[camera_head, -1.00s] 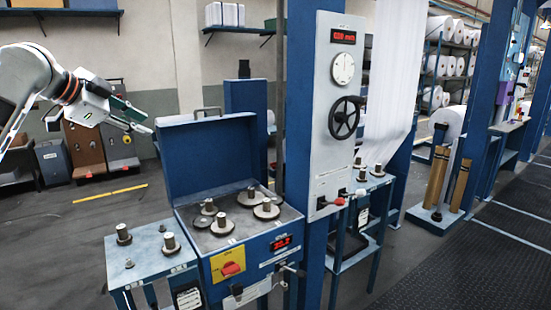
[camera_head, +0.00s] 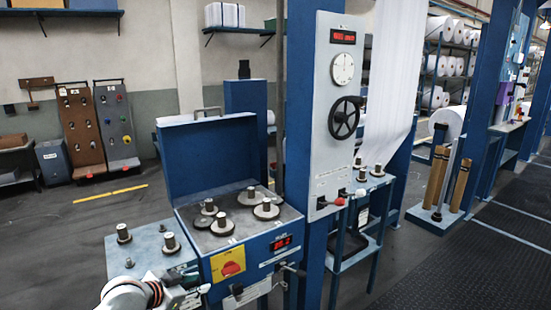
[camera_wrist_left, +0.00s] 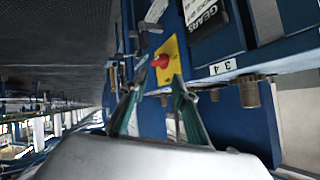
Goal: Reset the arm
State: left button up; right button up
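My left arm (camera_head: 130,293) comes in at the bottom of the head view, low in front of the small side table (camera_head: 150,250). My left gripper (camera_head: 200,290) is beside the front of the blue gear box (camera_head: 250,258), near its yellow plate with a red knob (camera_head: 231,268). In the left wrist view the gripper's two fingers (camera_wrist_left: 155,88) stand apart with nothing between them. The red knob (camera_wrist_left: 160,61) shows beyond the fingertips. I cannot tell whether the gripper touches the box. My right gripper is not in view.
The gear box's blue lid (camera_head: 210,158) stands open, with several gears (camera_head: 222,224) inside. A grey panel with a black handwheel (camera_head: 345,117) rises to the right. Open floor (camera_head: 480,270) lies at the right.

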pick_arm(q)
jog(key=s+d+f+n+y, duration=0.1)
jog(key=s+f+n, duration=0.2)
jog(key=s+f, duration=1.35)
jog(key=s+f+n, duration=0.1)
jog(key=s+f, duration=0.1)
jog(key=s, duration=0.6)
jog(key=s+f+y, duration=0.1)
jog(key=s+f, duration=0.1)
jog(key=s, duration=0.7)
jog(key=shift+s+a+f+n+y, duration=0.2)
jog(key=shift+a+f+n+y, duration=0.1)
jog(key=shift+n, duration=0.1)
